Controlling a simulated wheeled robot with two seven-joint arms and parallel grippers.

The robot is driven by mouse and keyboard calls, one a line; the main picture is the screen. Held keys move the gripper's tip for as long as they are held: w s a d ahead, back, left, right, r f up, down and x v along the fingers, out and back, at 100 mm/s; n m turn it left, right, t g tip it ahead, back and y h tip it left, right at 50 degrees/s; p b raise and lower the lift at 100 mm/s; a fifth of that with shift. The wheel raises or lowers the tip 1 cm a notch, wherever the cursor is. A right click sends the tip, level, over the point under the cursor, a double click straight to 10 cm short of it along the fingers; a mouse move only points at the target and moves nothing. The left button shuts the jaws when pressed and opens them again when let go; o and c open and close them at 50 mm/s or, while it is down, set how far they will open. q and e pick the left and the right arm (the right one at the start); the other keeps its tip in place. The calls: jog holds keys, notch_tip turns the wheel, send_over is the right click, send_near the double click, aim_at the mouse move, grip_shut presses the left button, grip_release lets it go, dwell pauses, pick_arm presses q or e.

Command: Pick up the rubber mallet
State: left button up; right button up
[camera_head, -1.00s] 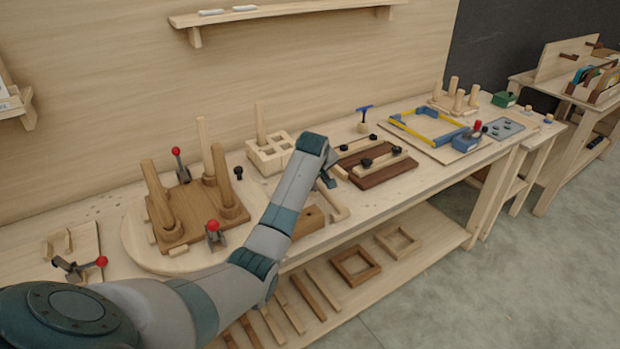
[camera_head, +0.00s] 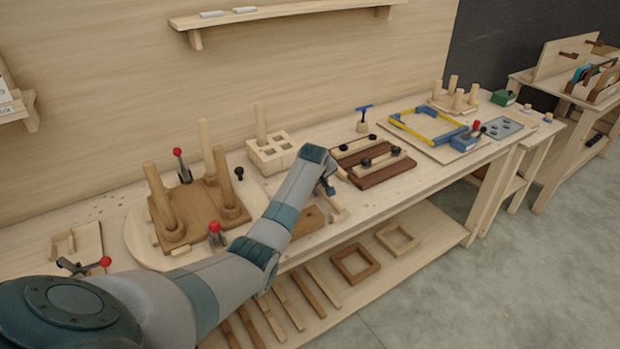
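My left arm reaches over the front of the workbench (camera_head: 408,190). My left gripper (camera_head: 329,187) is small and dark below the wrist, partly hidden by the arm. Its fingers point down at the bench, and I cannot tell whether they are open or shut. A light wooden piece (camera_head: 338,209), like a handle, lies at or just under the fingertips. It may be part of the rubber mallet, but no mallet head shows clearly, and I cannot tell if the gripper touches it. My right gripper is not in view.
A wooden block (camera_head: 308,221) stands left of the gripper, partly behind my arm. A brown clamping board (camera_head: 383,175) with black knobs lies to the right. A light block with square holes (camera_head: 270,158) is behind. A pegged fixture (camera_head: 190,212) with red-knobbed clamps stands left.

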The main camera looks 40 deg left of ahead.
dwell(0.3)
pick_arm(q)
jog(key=shift+c, duration=0.5)
grip_shut()
jog(key=shift+w+r, duration=0.1)
jog(key=shift+a+r+b, duration=0.1)
jog(key=shift+r+b, duration=0.25)
jog(key=shift+r, duration=0.15)
notch_tip(320, 180, up, 2)
jog(key=shift+r+b, duration=0.15)
jog(key=shift+b, duration=0.45)
jog(key=w+d+r+b, duration=0.1)
jog(key=d+r+b, duration=0.3)
jog(key=d+r, duration=0.3)
jog(key=d, duration=0.4)
jog(key=shift+d+r, duration=0.3)
jog(key=shift+d, duration=0.05)
